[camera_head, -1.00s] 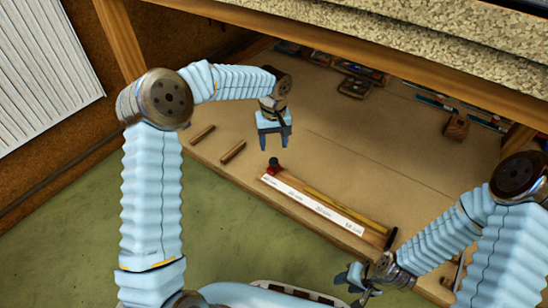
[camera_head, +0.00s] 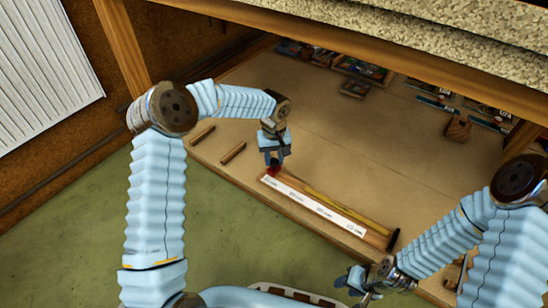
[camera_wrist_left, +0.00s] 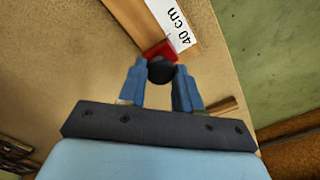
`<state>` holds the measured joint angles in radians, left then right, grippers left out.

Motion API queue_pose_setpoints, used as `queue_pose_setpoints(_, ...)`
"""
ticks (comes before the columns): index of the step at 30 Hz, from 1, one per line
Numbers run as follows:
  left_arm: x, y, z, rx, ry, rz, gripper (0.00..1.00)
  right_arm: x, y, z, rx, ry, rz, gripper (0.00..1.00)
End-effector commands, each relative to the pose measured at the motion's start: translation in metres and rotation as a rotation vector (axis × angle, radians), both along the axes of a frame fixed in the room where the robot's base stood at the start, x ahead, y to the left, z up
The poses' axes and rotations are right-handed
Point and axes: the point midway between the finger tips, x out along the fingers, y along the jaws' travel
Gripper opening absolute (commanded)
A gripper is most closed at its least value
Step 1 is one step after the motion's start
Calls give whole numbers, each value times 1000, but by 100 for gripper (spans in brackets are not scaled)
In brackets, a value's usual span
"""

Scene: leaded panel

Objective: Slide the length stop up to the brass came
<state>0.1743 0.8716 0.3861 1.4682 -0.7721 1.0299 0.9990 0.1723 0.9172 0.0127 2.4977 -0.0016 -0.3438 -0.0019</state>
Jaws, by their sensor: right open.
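The length stop (camera_wrist_left: 158,49) is a red block with a round black knob, at the 40 cm end of the white scale. Its red part shows in the head view (camera_head: 271,171) just under my left gripper (camera_head: 274,161). In the left wrist view, the left fingers (camera_wrist_left: 161,75) are closed in on both sides of the black knob. The brass came (camera_head: 340,210) is a thin yellow strip lying along the wooden gauge beside the scale; a gap between it and the stop is hard to judge. My right gripper (camera_head: 357,283) is open and empty, low in the head view.
The white scale (camera_head: 312,205) runs along the bench's front edge, with a black piece (camera_head: 393,240) at its far right end. Two short wooden sticks (camera_head: 233,153) lie left of the gauge. A wooden block (camera_head: 458,128) and several small items lie farther back.

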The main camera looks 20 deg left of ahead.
Motion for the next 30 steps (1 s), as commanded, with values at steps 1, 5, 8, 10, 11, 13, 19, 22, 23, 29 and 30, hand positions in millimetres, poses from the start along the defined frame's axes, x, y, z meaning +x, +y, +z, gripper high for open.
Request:
queue_pose_setpoints(1,0,0,0,0,0,0,14,0,0,0,0,0,0,43)
queue_pose_setpoints(5,0,0,0,0,0,0,3,0,0,0,0,0,0,43)
queue_pose_setpoints(8,-3,-8,-1,0,0,-3,3,0,0,-3,0,0,0,43)
queue_pose_setpoints(10,-7,-21,-1,1,0,-6,3,0,0,-7,0,-1,0,43)
queue_pose_setpoints(11,-10,-29,-2,0,-1,-8,3,0,0,-9,0,-2,-1,43)
queue_pose_setpoints(13,-16,-48,-2,1,-2,-9,3,1,0,-14,0,-3,-1,43)
queue_pose_setpoints(19,-34,-96,-1,0,-1,-6,3,1,0,-22,-1,-4,-3,43)
queue_pose_setpoints(22,-39,-109,-1,0,-1,-4,3,1,0,-23,-2,-5,-3,43)
queue_pose_setpoints(23,-40,-112,-1,-1,0,-3,3,1,0,-24,-2,-5,-3,43)
queue_pose_setpoints(29,-42,-116,0,-2,1,-1,3,1,0,-23,-2,-5,-3,43)
queue_pose_setpoints(30,-42,-117,0,-3,1,-1,3,1,0,-23,-2,-5,-3,43)
